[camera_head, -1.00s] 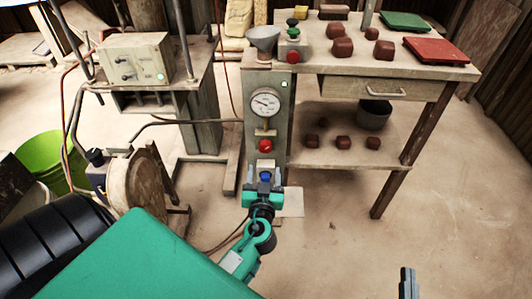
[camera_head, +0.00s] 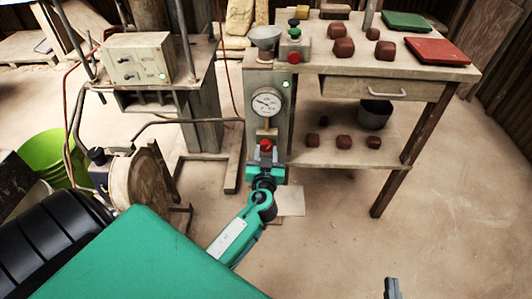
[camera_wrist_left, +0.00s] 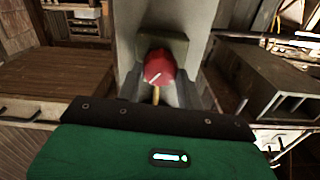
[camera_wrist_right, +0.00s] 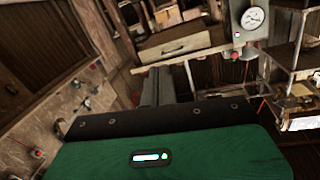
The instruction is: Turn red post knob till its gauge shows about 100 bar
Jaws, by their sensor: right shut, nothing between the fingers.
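The red knob (camera_head: 266,146) sits on the front of the grey post (camera_head: 281,125), below a round white gauge (camera_head: 267,102) whose numbers are too small to read. My left gripper (camera_head: 266,160) is at the knob's lower edge in the head view. In the left wrist view the red knob (camera_wrist_left: 158,65) has a white pointer mark, and the open fingers stand on either side of it, apart from it. My right gripper (camera_head: 393,288) is shut and empty, low at the right, far from the post. The right wrist view also shows the gauge (camera_wrist_right: 252,18).
A wooden table (camera_head: 450,72) with brown blocks, a green tray (camera_head: 405,21) and a red tray (camera_head: 437,50) adjoins the post on the right. A control box (camera_head: 140,60) and a green bucket (camera_head: 45,158) are at the left. Floor at the right is clear.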

